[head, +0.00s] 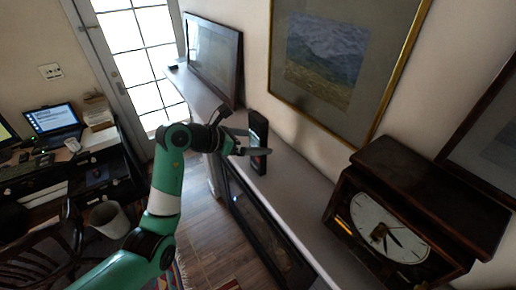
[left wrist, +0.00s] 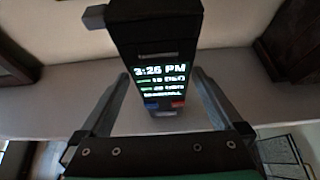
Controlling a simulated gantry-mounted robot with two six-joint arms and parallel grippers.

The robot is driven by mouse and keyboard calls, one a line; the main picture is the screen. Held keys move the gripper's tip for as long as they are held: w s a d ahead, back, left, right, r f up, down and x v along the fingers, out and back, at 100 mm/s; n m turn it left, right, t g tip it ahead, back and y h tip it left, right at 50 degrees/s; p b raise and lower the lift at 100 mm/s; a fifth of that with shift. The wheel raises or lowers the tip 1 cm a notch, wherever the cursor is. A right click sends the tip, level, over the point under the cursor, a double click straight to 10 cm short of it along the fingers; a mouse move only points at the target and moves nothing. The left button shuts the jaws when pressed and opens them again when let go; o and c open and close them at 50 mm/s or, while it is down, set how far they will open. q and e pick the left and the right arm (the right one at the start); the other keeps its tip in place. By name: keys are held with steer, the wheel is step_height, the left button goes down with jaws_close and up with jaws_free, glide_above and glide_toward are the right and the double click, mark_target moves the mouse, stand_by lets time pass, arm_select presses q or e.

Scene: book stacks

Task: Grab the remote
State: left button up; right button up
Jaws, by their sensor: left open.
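A slim black device with a lit screen, the only remote-like thing near my gripper (head: 259,128), stands upright on the pale ledge (head: 290,178). In the left wrist view the device (left wrist: 155,35) shows "3:25 PM" and lines of smaller text, with red and blue marks below. My left gripper (head: 255,142) is open at the device. In the wrist view its fingers (left wrist: 161,76) are spread to the left and right of the device's lower part, with gaps on both sides. Contact is not visible. My right gripper is out of view.
A dark wooden clock (head: 385,232) stands at the right of the ledge, and a dark-framed picture (head: 213,58) leans at its far end. A gold-framed picture (head: 322,60) hangs behind. A desk with a laptop (head: 52,122) is at left. The ledge between device and clock is clear.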

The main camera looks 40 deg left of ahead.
arm_select(q)
steer(key=x, duration=0.3)
steer(key=shift+w+d+r+p, duration=0.1)
steer(key=shift+d+r+p, duration=0.05)
steer(key=shift+r+p, duration=0.15)
steer(key=shift+w+d+f, duration=0.1)
steer(key=shift+w+f, duration=0.25)
steer(key=shift+w, duration=0.05)
steer(key=c, duration=1.5)
steer(key=shift+r, duration=0.2)
steer(key=shift+r+b, duration=0.4)
steer(key=shift+r, duration=0.2)
steer(key=s+r, duration=0.1)
steer(key=r, duration=0.1)
steer(key=s+r+b, duration=0.1)
steer(key=s+r, duration=0.1)
steer(key=r, duration=0.1)
steer(key=s+a+r+b, duration=0.1)
steer(key=s+r, duration=0.1)
steer(key=shift+a+r, duration=0.15)
steer(key=shift+r, duration=0.05)
steer(key=b, duration=0.3)
glide_toward(254, 122)
steer(key=shift+s+a+f, duration=0.15)
steer(key=shift+s+a, duration=0.05)
steer(key=shift+s, duration=0.5)
